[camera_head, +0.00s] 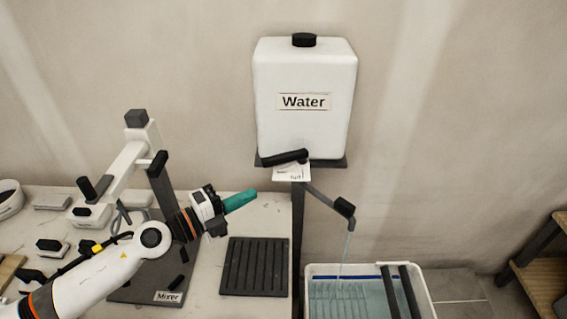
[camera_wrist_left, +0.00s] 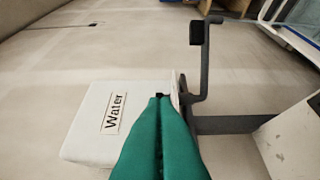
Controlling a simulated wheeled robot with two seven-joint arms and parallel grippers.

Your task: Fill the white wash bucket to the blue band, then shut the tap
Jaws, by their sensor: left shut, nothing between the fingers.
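The white wash bucket (camera_head: 429,297) stands on the floor at the lower right, its front cut off. A blue band (camera_head: 346,277) runs along its inner back wall; pale blue water (camera_head: 340,292) shows just below it. A thin stream (camera_head: 346,247) falls from the spout (camera_head: 345,207) into it. The tap's black lever (camera_head: 284,157) lies nearly level under the white Water tank (camera_head: 305,125), above a small white label (camera_head: 290,173). My left gripper (camera_head: 252,195), with teal fingers, is shut and empty, below and left of the lever, apart from it. My right gripper is out of view.
Two dark bars (camera_head: 402,290) cross the bucket. A dark ribbed mat (camera_head: 254,267) lies on the table (camera_head: 270,215) below my left gripper. A mixer stand (camera_head: 160,190) stands left, close to my arm. A wooden shelf (camera_head: 545,277) is at the far right.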

